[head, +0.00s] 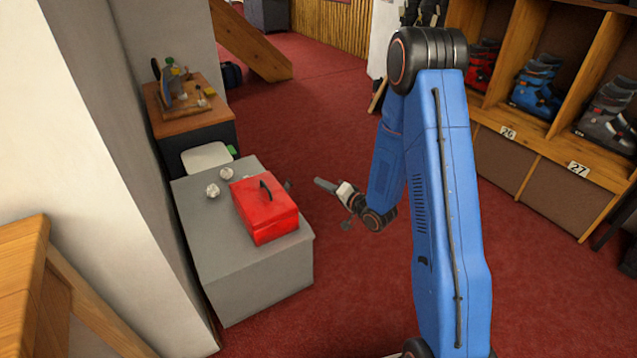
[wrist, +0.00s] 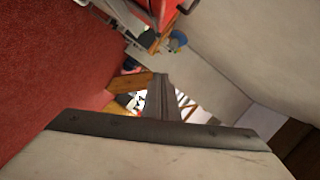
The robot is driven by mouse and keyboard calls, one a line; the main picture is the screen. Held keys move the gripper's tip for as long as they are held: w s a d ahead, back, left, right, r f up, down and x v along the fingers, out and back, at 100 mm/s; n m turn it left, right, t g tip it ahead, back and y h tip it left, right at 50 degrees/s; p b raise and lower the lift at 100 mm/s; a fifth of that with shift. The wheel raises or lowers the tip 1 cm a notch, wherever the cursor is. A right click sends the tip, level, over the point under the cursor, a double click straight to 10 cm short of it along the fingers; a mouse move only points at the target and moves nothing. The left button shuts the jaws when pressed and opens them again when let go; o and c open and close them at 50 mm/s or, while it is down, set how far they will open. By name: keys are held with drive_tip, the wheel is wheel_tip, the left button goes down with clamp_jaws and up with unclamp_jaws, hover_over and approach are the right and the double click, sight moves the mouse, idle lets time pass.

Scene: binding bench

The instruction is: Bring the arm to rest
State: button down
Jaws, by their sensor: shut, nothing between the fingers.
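My blue arm stands at the centre right in the head view, bent at the elbow. My gripper (head: 325,185) hangs at its lower end, to the right of the red box (head: 265,208) and apart from it. In the wrist view the fingers of my gripper (wrist: 161,82) are together with nothing between them.
The red box with a dark handle sits on a grey block (head: 235,275), beside crumpled white balls (head: 213,190). A wooden-topped cabinet (head: 190,118) stands behind. A wooden rack (head: 545,145) with ski boots lines the right. Red carpet (head: 300,110) lies clear between.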

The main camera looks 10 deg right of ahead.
idle(0.4)
drive_tip(key=s+d+r+n+g+h, duration=0.2)
drive_tip(key=d+r+h, duration=0.3)
drive_tip(key=r, duration=0.5)
drive_tip(key=s+d+r+n+g+h, duration=0.15)
drive_tip(key=s+d+r+h, duration=0.25)
drive_tip(key=s+r, duration=0.55)
drive_tip(key=s+r+n+g, duration=0.1)
drive_tip(key=s+r+g, duration=0.1)
drive_tip(key=s, duration=1.5)
drive_tip(key=s+a+r+n+g, duration=0.1)
drive_tip(key=s+g, duration=0.3)
drive_tip(key=s, duration=1.2)
drive_tip(key=shift+s+r+n, duration=0.35)
drive_tip(key=shift+r+n, duration=0.1)
drive_tip(key=shift+r, duration=0.35)
drive_tip(key=shift+a, duration=0.1)
